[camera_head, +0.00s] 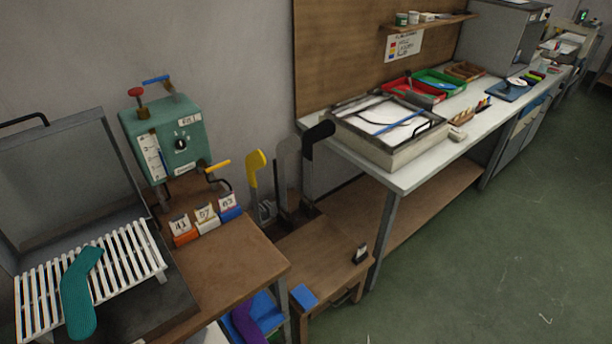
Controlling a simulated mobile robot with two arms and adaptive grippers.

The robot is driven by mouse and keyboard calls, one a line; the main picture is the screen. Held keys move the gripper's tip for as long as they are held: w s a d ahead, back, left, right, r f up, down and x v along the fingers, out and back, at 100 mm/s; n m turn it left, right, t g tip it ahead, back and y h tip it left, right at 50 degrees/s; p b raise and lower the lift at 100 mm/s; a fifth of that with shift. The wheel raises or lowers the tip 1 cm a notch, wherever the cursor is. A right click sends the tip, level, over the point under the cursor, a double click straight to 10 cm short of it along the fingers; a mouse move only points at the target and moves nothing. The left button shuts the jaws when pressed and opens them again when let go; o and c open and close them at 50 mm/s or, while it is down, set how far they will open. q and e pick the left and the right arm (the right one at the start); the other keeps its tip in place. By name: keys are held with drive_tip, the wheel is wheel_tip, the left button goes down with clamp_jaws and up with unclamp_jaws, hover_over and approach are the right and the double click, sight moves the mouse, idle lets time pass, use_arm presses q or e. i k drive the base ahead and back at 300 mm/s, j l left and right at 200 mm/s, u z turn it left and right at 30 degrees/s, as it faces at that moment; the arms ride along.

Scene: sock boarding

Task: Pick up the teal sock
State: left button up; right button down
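The teal sock (78,292) lies at the lower left of the head view, on a white slatted rack (135,250). Its toe end hangs down toward the rack's front edge and its upper end bends to the right. Neither of my grippers is in view, and nothing is seen touching the sock.
Numbered blocks (206,218) sit on that table. Yellow, grey and black sock forms (318,142) stand upright to the right. A blue bin (265,312) holds a purple item. The green floor at right is clear.

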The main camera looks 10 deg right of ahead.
sight(79, 312)
drive_tip(key=u, duration=1.25)
drive_tip(key=j+z, duration=0.1)
drive_tip(key=j, duration=0.3)
drive_tip(key=i, duration=0.05)
